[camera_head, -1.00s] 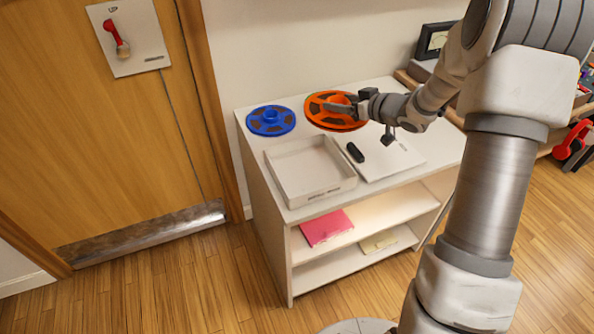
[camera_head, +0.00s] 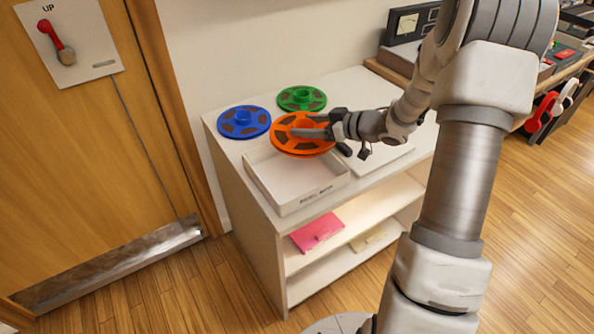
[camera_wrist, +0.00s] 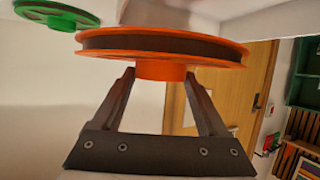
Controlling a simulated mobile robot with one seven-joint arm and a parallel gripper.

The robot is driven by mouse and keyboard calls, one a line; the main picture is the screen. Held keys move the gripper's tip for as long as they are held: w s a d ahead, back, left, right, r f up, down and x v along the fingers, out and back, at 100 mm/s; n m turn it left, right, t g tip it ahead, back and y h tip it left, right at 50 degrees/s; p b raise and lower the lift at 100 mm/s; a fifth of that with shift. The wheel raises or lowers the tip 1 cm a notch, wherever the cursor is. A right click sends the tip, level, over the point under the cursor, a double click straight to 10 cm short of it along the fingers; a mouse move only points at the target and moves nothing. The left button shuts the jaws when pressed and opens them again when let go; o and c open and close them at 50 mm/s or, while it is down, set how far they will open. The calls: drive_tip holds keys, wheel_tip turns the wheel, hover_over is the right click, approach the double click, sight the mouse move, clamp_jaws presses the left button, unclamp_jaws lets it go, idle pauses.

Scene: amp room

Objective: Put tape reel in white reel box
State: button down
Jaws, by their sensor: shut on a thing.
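My gripper (camera_head: 308,133) is shut on the hub of the orange tape reel (camera_head: 284,146) and holds it over the back right part of the white reel box (camera_head: 262,184). The box is an open, shallow tray on the white cabinet, with dark lettering on its front wall. In the wrist view the orange reel (camera_wrist: 165,47) lies across the two fingers, which grip its hub from both sides. A blue reel (camera_head: 243,122) lies flat behind the box at left. A green reel (camera_head: 302,98) lies farther back; it also shows in the wrist view (camera_wrist: 55,13).
A white sheet or board (camera_head: 383,157) lies right of the box, partly hidden by my arm. The cabinet shelf below holds a pink item (camera_head: 316,231). A wall panel with a red lever (camera_head: 62,45) is at left. A meter box (camera_head: 409,24) stands back right.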

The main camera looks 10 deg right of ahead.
sight(299, 153)
drive_tip(key=s+a+f, duration=0.1)
drive_tip(key=s+a+f+b, duration=0.1)
drive_tip(key=s, duration=0.1)
drive_tip(key=s+a+f+b, duration=0.1)
drive_tip(key=s+f, duration=0.1)
drive_tip(key=shift+s+a, duration=0.15)
drive_tip(key=shift+a, duration=0.25)
drive_tip(key=shift+f+b, duration=1.3)
drive_tip(key=shift+f, duration=0.7)
drive_tip(key=shift+f, duration=0.2)
unclamp_jaws()
drive_tip(key=shift+r, duration=0.1)
drive_tip(key=shift+s+d+r, duration=0.1)
drive_tip(key=shift+s+r, duration=0.05)
drive_tip(key=shift+r, duration=0.05)
drive_tip(key=p+v, duration=0.4)
drive_tip(key=v, duration=0.7)
drive_tip(key=shift+s+d+r, duration=0.1)
drive_tip(key=shift+s, duration=0.25)
